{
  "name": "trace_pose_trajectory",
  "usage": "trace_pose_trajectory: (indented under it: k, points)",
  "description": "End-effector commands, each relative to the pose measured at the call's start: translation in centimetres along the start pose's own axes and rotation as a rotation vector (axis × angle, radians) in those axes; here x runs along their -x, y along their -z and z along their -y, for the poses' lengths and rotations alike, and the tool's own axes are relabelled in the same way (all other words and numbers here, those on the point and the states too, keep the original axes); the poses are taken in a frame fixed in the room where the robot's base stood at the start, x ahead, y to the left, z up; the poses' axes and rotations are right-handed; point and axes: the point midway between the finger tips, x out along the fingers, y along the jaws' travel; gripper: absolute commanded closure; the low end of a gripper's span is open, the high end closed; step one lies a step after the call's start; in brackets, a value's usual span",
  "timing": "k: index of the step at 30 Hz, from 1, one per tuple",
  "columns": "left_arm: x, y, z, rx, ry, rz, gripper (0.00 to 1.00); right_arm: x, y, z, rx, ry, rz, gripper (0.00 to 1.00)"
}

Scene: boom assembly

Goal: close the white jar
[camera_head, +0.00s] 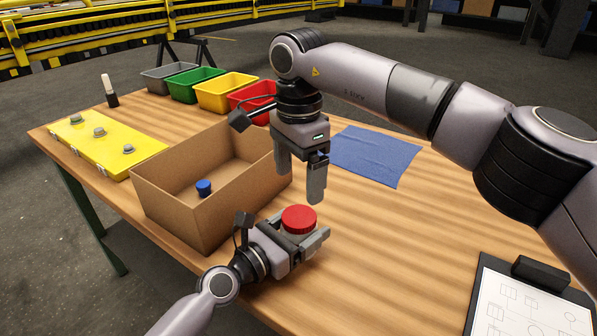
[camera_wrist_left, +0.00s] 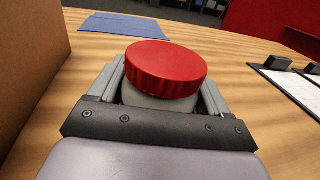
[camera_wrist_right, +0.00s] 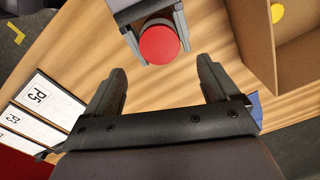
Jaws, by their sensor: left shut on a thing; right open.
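The white jar (camera_wrist_left: 158,101) stands between the fingers of my left gripper (camera_head: 300,236), which is shut on its body. A red lid (camera_head: 299,219) sits on top of the jar; in the left wrist view (camera_wrist_left: 165,68) it looks slightly tilted, and I cannot tell whether it is screwed down. The fingers and lid hide most of the jar. My right gripper (camera_head: 301,188) is open and empty, pointing down above the lid and apart from it. In the right wrist view the lid (camera_wrist_right: 158,44) shows beyond the open fingers.
A cardboard box (camera_head: 180,218) with a blue-topped item (camera_head: 204,187) inside stands just left of the jar. Red (camera_head: 252,97), yellow (camera_head: 225,93), green and grey bins line the back. A blue cloth (camera_head: 376,155) and a clipboard (camera_head: 530,303) lie to the right.

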Motion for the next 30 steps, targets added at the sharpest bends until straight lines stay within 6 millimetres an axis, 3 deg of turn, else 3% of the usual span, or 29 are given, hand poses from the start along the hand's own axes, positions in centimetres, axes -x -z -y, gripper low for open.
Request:
trace_pose_trajectory:
  k: [8,21,30]
  points:
    - [0.0,0.1,0.0,0.000,0.000,-0.001,1.00,-0.5,0.0,0.0,-0.002,-0.001,0.001,0.11]
    - [0.0,0.1,0.0,0.000,0.000,-0.001,1.00,-6.7,0.0,0.0,-0.004,-0.002,0.000,0.11]
    - [0.0,0.1,0.0,0.000,0.000,-0.001,1.00,-8.1,0.0,0.0,-0.004,0.000,0.000,0.11]
